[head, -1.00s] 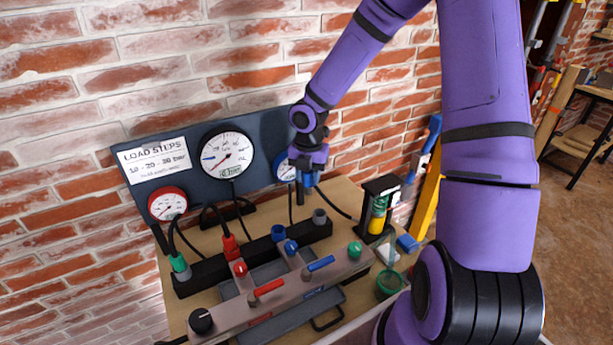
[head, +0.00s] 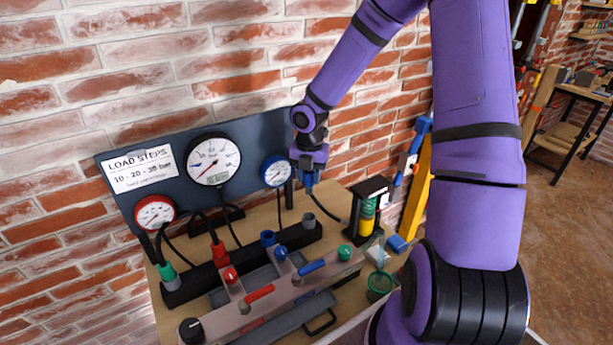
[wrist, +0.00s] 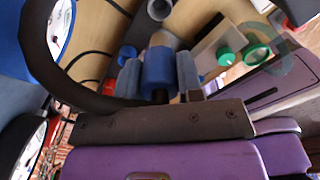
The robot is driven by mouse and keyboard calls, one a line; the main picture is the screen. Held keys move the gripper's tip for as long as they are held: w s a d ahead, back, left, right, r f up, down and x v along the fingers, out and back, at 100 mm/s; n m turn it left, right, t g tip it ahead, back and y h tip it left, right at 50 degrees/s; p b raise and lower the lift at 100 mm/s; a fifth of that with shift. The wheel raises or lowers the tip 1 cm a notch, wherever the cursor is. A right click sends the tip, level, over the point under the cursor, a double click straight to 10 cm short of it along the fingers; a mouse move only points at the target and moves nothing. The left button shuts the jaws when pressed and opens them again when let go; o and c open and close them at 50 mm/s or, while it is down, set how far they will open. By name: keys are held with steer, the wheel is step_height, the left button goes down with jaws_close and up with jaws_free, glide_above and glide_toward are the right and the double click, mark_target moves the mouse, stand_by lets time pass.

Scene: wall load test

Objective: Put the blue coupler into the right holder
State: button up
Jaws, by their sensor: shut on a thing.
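My gripper (head: 309,176) is shut on the blue coupler (wrist: 158,72), which sits between the two fingers in the wrist view. In the head view the coupler hangs below my gripper, right of the small blue-rimmed gauge, with a dark hose running from it to the right. A black rail (head: 205,275) on the bench carries a blue socket (head: 268,238) and, at its right end, an empty grey socket (head: 309,220). The grey socket also shows at the top of the wrist view (wrist: 160,9). The coupler is above and apart from the rail.
A green coupler (head: 167,273) and a red coupler (head: 220,254) stand in the rail's left part. The gauge board (head: 180,205) is close behind. A front panel (head: 275,300) has knobs and levers. A black-framed unit (head: 370,205) and green cup (head: 380,286) stand right.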

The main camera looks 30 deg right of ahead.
mark_target(309, 193)
steer(key=shift+f, duration=3.25)
steer(key=shift+f, duration=2.95)
stand_by(0.7)
steer(key=o, duration=1.5)
steer(key=shift+r, duration=0.15)
